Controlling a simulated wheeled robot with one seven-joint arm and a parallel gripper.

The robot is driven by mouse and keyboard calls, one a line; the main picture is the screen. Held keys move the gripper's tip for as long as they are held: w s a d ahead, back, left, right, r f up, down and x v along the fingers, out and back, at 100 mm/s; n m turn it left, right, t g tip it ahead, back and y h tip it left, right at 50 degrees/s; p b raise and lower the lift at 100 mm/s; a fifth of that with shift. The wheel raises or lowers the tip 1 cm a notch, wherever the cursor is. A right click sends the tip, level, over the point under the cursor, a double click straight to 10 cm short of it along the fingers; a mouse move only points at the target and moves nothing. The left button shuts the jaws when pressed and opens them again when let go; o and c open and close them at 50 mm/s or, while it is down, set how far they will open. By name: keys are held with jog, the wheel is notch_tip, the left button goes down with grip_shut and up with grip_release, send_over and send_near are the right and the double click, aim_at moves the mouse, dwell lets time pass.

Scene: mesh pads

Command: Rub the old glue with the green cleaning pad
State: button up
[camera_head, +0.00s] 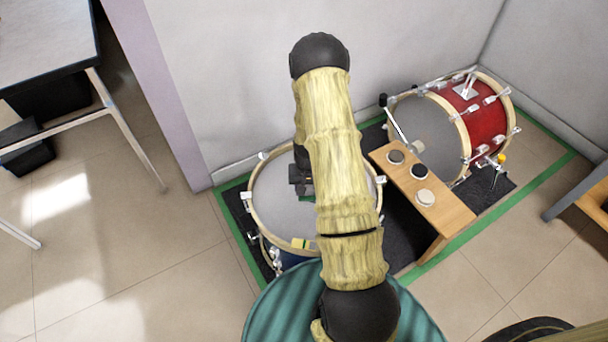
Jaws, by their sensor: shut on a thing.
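My gripper (301,186) is a dark shape over the grey head of the left drum (275,212), half hidden by my arm. It is shut on the green cleaning pad (307,198), of which only a small green edge shows under the jaws. Whether the pad touches the drumhead I cannot tell. I cannot make out the old glue; my arm hides part of the drumhead.
A wooden bench (450,212) with three round pads (425,197) stands right of the drum. A red drum (478,122) lies on its side behind it. A teal striped round surface (275,310) is in front.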

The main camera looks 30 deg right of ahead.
jog(key=shift+s+a, duration=0.1)
jog(key=shift+a, duration=0.4)
jog(key=shift+r+p, duration=0.35)
jog(key=shift+p, duration=0.2)
notch_tip(320, 180, up, 2)
jog(key=shift+p, duration=0.4)
notch_tip(320, 180, up, 6)
jog(key=p, duration=0.5)
jog(key=shift+f, duration=0.25)
jog(key=w+a+r+n, duration=0.4)
jog(key=a+r, duration=0.5)
jog(key=a, duration=0.3)
jog(key=shift+a+r+n, duration=0.15)
jog(key=shift+r+n, duration=0.15)
jog(key=shift+n, duration=0.3)
